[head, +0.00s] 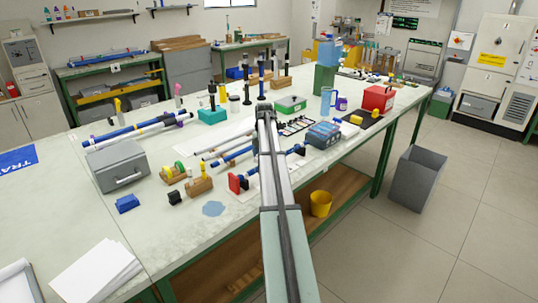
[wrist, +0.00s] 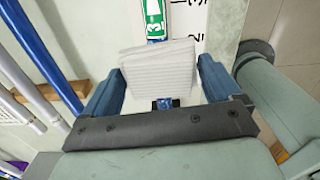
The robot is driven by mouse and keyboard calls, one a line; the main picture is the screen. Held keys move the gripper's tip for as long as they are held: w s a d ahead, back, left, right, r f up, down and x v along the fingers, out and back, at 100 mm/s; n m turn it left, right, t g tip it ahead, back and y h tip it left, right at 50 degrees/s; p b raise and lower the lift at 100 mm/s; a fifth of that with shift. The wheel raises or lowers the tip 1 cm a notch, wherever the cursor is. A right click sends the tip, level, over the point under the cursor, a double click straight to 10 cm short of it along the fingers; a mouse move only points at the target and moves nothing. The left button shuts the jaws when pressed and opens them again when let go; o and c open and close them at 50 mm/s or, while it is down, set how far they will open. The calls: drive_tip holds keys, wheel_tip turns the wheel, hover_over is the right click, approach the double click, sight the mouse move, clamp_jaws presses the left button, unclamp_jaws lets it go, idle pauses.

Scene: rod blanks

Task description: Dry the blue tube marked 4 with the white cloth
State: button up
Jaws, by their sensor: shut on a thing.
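My gripper (wrist: 160,72) is shut on a folded white ribbed cloth (wrist: 158,68), held between its two blue fingers in the wrist view. Blue tubes lie among white and grey rods on the bench in the head view, one of them at the middle (head: 236,155). A blue tube (wrist: 38,52) runs along the left of the wrist view, apart from the cloth. I cannot read a 4 on any tube. In the head view my arm hides the cloth and most of my gripper.
A grey toolbox (head: 118,165), a blue puddle-like patch (head: 213,208) and a red clamp-like part (head: 235,183) are left of my arm. A blue-grey case (head: 323,135) and a red box (head: 378,98) stand to its right.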

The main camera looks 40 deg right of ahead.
sight(289, 150)
drive_tip(key=a, duration=0.3)
drive_tip(key=shift+a, duration=0.15)
drive_tip(key=shift+d, duration=9.35)
drive_tip(key=shift+a, duration=9.35)
drive_tip(key=shift+d, duration=9.35)
drive_tip(key=shift+a, duration=9.35)
wheel_tip(289, 150, up, 2)
drive_tip(key=shift+d+r, duration=0.15)
drive_tip(key=shift+r, duration=2.9)
